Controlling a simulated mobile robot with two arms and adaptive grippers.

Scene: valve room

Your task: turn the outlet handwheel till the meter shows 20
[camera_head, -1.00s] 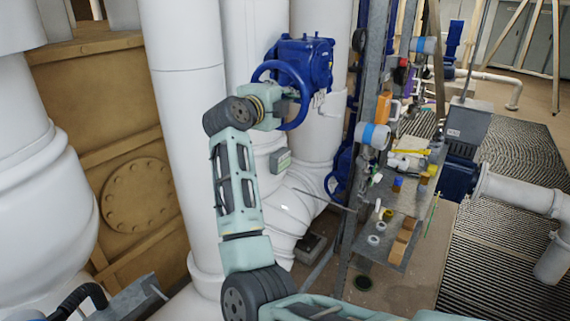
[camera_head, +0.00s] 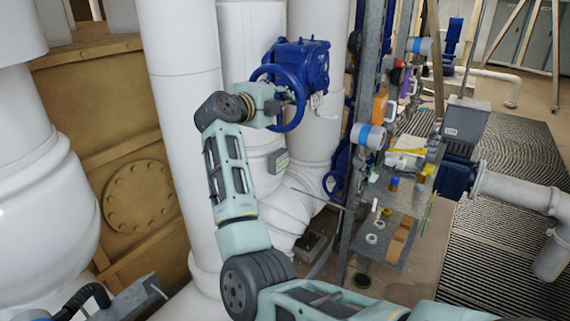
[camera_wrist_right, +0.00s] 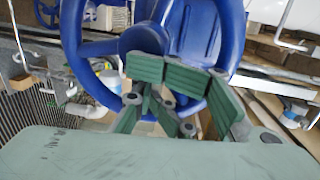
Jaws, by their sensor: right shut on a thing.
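The blue outlet handwheel (camera_head: 298,112) stands on a blue valve body (camera_head: 312,62) in front of white pipes. A small box with a greenish face (camera_head: 278,161), likely the meter, is on the white pipe below the wheel. Its reading is too small to make out. My left gripper is not in view.
A metal rack with a shelf (camera_head: 390,225) of small parts stands close right of the wheel. A thick white pipe (camera_head: 178,120) stands left of my right arm. A brown panel (camera_head: 130,190) is behind at the left. Ribbed matting (camera_head: 510,200) covers floor at the right.

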